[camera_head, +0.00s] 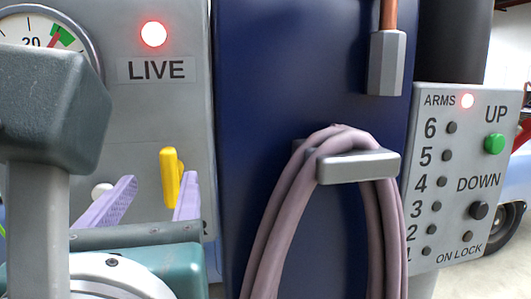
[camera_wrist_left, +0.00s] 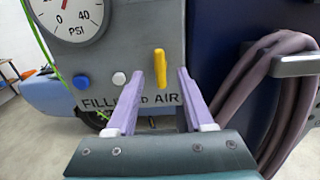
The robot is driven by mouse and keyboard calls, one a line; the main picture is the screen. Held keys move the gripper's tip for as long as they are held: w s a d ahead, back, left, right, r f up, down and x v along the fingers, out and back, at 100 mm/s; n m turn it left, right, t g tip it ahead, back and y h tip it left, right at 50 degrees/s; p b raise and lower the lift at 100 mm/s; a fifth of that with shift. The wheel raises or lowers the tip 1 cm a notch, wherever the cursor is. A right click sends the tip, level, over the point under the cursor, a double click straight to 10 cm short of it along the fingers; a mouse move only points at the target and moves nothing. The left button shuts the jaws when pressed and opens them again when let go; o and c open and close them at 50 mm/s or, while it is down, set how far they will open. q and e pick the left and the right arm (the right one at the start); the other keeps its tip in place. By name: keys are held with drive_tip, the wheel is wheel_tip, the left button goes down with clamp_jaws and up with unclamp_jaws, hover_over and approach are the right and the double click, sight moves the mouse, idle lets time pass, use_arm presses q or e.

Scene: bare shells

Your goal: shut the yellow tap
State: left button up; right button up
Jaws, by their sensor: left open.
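The yellow tap (camera_head: 171,178) is a short handle standing nearly upright on the grey panel. It also shows in the left wrist view (camera_wrist_left: 160,68), where it appears between the fingertips. My left gripper (camera_head: 158,184) is open, with its two lilac fingers apart and pointing at the panel. In the left wrist view the left gripper (camera_wrist_left: 161,76) has the tap in line with its gap. I cannot tell how far the fingertips are from the tap, and I see no contact. My right gripper is in neither view.
The grey panel carries a gauge (camera_wrist_left: 68,14), a lit red LIVE lamp (camera_head: 153,34), a white knob (camera_wrist_left: 119,79) and a blue knob (camera_wrist_left: 81,82). Right of it, a mauve hose (camera_head: 280,215) hangs on a grey hook (camera_head: 358,166). A button box (camera_head: 465,180) is further right.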

sight(167, 166)
use_arm(q)
drive_tip(key=b+x, duration=0.1)
drive_tip(key=x, duration=0.7)
drive_tip(key=shift+c, duration=0.2)
clamp_jaws()
